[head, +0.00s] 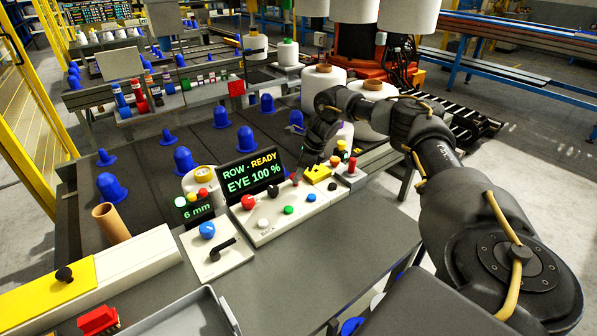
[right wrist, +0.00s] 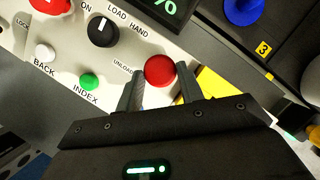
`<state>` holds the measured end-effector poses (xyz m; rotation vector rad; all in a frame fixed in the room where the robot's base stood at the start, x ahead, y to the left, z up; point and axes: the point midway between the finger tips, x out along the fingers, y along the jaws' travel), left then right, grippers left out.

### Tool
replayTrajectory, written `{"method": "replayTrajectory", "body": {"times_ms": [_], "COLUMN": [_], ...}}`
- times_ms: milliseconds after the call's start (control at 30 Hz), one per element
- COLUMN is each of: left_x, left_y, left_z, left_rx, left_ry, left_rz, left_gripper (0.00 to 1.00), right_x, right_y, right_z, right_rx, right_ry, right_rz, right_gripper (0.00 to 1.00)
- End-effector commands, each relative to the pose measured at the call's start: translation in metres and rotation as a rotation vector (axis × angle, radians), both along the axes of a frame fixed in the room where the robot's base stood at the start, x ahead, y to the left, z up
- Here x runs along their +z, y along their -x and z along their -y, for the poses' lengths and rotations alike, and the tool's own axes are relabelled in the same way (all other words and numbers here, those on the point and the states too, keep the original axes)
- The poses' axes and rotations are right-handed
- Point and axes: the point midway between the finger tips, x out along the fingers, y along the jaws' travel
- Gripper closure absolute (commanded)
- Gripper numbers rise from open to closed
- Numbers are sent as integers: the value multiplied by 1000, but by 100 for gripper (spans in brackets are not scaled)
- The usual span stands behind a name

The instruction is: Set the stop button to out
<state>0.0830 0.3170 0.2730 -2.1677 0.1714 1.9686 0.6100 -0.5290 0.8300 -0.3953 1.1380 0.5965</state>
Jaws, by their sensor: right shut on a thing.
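A white control panel (head: 325,193) stands at the front of the bench. A large red round button (head: 248,202) sits at its left end; it is cut off at the top left of the right wrist view (right wrist: 50,4), so I cannot tell if it is in or out. A smaller red round knob (head: 295,181) is near the panel's far right corner, by the print "UNLOAD". My right gripper (head: 302,172) is over that knob. In the right wrist view the fingers stand either side of the red knob (right wrist: 160,70) and are shut on it. My left gripper is not in view.
The panel also has a black selector (right wrist: 103,32), a white button (right wrist: 44,53) and a green button (right wrist: 89,82). A display (head: 250,173) stands behind it. A yellow block (head: 318,173) and a red-topped post (head: 352,166) are to the right. The grey bench front (head: 340,245) is clear.

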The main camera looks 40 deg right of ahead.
Motion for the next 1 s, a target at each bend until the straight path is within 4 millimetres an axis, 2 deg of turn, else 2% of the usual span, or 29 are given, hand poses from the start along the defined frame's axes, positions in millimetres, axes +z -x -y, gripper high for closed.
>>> {"method": "replayTrajectory", "body": {"times_ms": [33, 200, 533, 667, 1000], "left_x": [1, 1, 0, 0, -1], "left_y": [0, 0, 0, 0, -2], "left_z": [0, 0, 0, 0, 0], "left_rx": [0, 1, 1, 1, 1], "left_ry": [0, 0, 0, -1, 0], "left_rz": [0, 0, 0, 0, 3], "left_gripper": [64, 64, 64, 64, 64], "right_x": [5, 4, 7, 24, 84], "right_y": [-3, -3, -1, 4, 23], "right_z": [1, 1, 1, 6, 21], "right_rx": [-4, -3, -2, -3, -3], "right_ry": [-2, -1, -1, -2, -1], "right_rz": [12, 9, 8, 11, 12], "right_gripper": [60, 40, 40, 40, 40]}}
